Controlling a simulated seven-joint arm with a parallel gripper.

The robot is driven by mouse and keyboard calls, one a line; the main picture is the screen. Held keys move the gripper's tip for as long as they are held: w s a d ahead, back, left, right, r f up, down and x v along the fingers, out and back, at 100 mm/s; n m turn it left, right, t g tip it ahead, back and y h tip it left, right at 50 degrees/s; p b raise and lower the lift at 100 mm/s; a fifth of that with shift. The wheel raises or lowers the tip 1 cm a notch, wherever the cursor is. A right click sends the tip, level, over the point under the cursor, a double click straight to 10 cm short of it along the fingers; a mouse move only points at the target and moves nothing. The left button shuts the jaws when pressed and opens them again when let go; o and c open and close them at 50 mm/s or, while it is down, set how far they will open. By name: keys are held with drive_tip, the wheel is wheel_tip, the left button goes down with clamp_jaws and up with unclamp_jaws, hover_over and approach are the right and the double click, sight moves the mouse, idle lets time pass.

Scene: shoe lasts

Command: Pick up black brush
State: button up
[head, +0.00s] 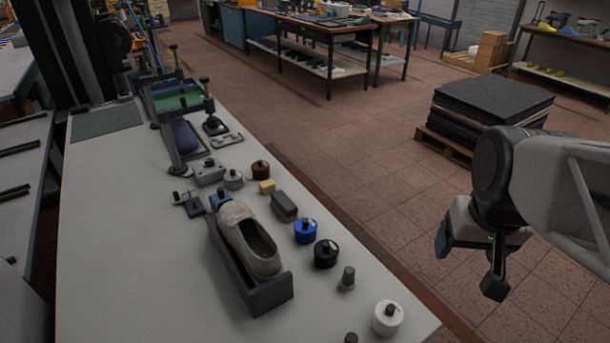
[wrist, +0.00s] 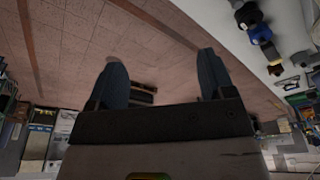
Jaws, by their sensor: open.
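A dark oblong block (head: 284,206) lies on the pale workbench, right of the shoe; it looks most like the black brush, but its bristles cannot be made out. A round black-lidded pot (head: 326,254) stands nearer on the same bench. My gripper (head: 468,264) hangs over the floor to the right of the bench, well apart from the block. In the wrist view my gripper (wrist: 162,68) is open, with nothing between its two fingers. Small bench objects show at that view's upper right, too small to name the brush surely.
A beige shoe (head: 248,238) sits in a dark holder (head: 266,297) on the bench. A blue pot (head: 305,231), white pot (head: 387,318) and grey stopper (head: 347,279) line the right side. A clamp frame (head: 182,130) stands behind. The bench's left half is clear.

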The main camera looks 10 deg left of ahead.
drive_tip(key=w+a+n, duration=0.2)
drive_tip(key=w+a, duration=0.5)
drive_tip(key=w, duration=0.5)
drive_tip(key=n+g, duration=0.2)
drive_tip(key=n, duration=0.4)
hover_over(282, 197)
wheel_tip(282, 197, down, 17)
drive_tip(key=shift+s+d+r, duration=0.1)
drive_tip(key=shift+d, duration=0.05)
drive_tip(key=shift+f, duration=1.45)
